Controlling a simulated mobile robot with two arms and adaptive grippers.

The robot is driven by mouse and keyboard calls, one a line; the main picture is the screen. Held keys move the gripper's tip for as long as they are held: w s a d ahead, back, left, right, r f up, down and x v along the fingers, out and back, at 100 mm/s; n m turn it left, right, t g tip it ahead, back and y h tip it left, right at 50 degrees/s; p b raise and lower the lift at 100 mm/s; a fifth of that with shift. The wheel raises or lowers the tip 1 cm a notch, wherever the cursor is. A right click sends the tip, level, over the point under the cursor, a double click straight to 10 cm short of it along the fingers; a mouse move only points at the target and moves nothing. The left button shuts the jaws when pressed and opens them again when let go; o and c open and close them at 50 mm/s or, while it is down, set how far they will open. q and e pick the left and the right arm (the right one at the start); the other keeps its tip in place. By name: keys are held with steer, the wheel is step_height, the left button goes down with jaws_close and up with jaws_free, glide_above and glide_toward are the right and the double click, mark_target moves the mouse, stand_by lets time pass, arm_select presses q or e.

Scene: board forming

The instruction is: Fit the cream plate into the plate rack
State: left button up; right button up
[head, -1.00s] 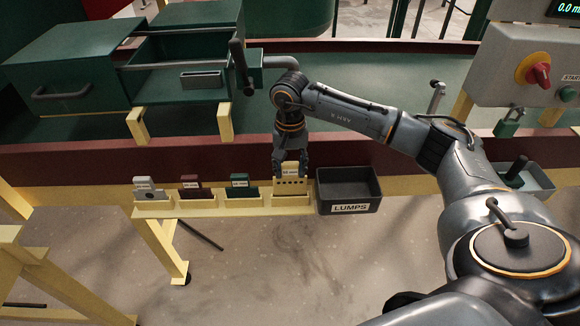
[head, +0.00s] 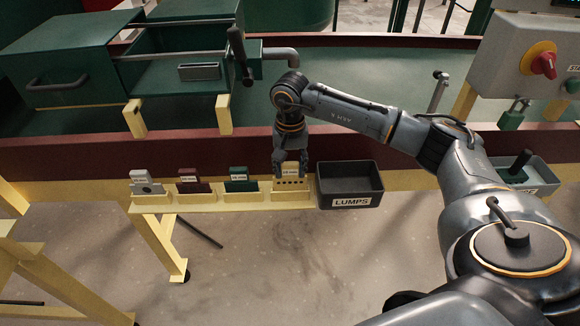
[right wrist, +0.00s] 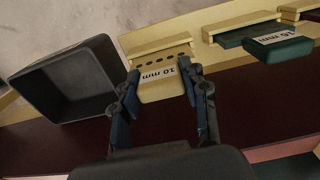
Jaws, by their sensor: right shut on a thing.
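The cream plate (head: 291,183) has a row of dark holes and a white label; in the right wrist view the plate (right wrist: 150,91) reads 10 mm. It is at the right end of the pale yellow plate rack (head: 205,204). Its lower edge is hidden behind the rack's front lip, so I cannot tell how deep it sits. My right gripper (head: 291,166) is shut on the plate from above. In the right wrist view its fingers (right wrist: 160,81) flank the plate's two sides. My left gripper is not in view.
Grey (head: 146,188), dark red (head: 189,187) and green (head: 240,185) plates stand in the rack to the left. A black LUMPS bin (head: 350,202) is close on the right. A dark red beam (head: 100,156) runs behind the rack. Open floor lies in front.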

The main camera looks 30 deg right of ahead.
steer(key=shift+f+b, duration=0.45)
steer(key=shift+f, duration=0.1)
steer(key=o, duration=1.3)
steer(key=shift+o, duration=0.2)
step_height(320, 180, up, 12)
